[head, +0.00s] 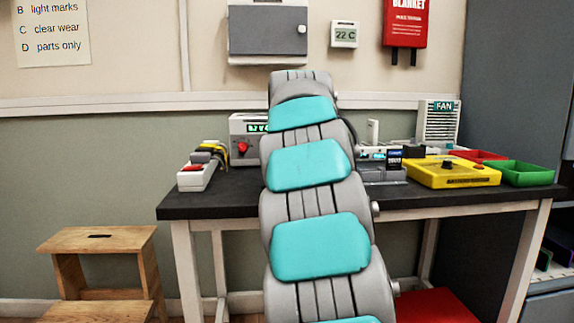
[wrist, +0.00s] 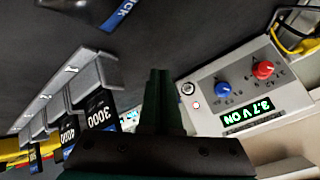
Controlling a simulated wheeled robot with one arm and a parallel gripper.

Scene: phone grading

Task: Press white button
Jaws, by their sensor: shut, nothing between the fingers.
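The light grey power supply (wrist: 238,98) has a small round whitish button (wrist: 188,88) beside a lit red lamp (wrist: 196,105) in the wrist view. Its display (wrist: 248,115) reads 3.7 V ON, and it carries a blue knob (wrist: 223,89) and a red knob (wrist: 263,70). My gripper (wrist: 161,74) is shut and empty, a little left of the button in that view; I cannot tell the depth between them. In the head view the power supply (head: 239,124) is partly hidden behind my arm, and my gripper is hidden.
A grey rack (wrist: 88,75) with numbered black blocks is left of my gripper in the wrist view. The dark bench (head: 230,186) also holds a white power strip (head: 197,177), a yellow device (head: 428,176), a green tray (head: 528,178) and a fan (head: 438,122).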

